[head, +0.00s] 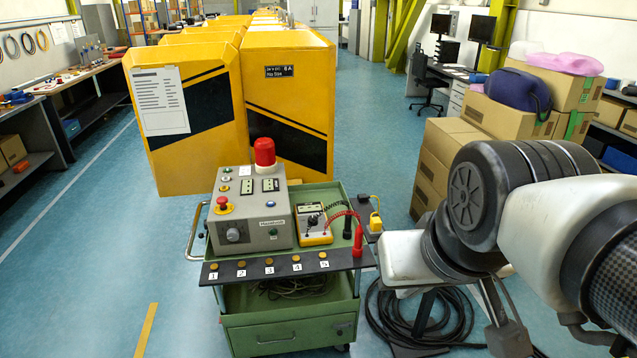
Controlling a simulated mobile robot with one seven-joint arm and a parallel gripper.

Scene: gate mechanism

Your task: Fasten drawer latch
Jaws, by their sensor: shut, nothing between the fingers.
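The green drawer (305,345) is at the bottom of the green cart, in the lower middle of the head view. Its front looks closed, with a pull handle (275,339) across it. A small dark fitting, perhaps the latch (342,329), sits at the drawer's upper right. It is too small to tell whether it is fastened. My arm comes in from the right edge and bends beside the cart's right side, apart from the drawer. I cannot make out my gripper's fingers in this view.
On the cart stand a grey control box (248,215) with a red beacon (264,152) and a yellow meter (314,228). A black numbered strip (255,268) overhangs the front. Black cables (385,325) coil on the floor at right. Cardboard boxes (450,142) stand behind my arm. Floor at left is clear.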

